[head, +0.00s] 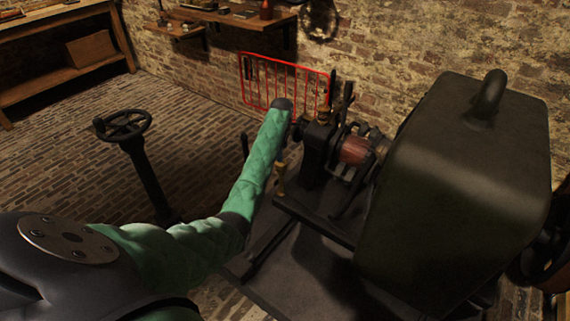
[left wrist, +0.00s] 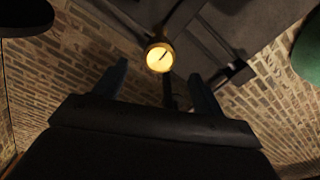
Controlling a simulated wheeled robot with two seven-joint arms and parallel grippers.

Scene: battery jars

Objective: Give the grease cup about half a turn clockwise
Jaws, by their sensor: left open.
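The grease cup (left wrist: 159,57) shows in the left wrist view as a round, brightly lit brass cap with a dark mark across part of its face. In the head view a small brass piece on a short post beside my sleeve looks like this cup (head: 281,178). My left gripper (left wrist: 158,74) is open, with one dark finger on either side of the picture's middle. The cup appears just beyond the fingertips, between their lines, and nothing is held. In the head view my green-sleeved left arm hides most of that gripper. My right gripper is not in view.
A large dark hooded machine (head: 460,190) stands at the right, with a shaft and reddish winding (head: 353,150) beside it. A handwheel on a post (head: 124,124) stands at the left. A red rail (head: 290,68) is behind. Brick floor at the left is open.

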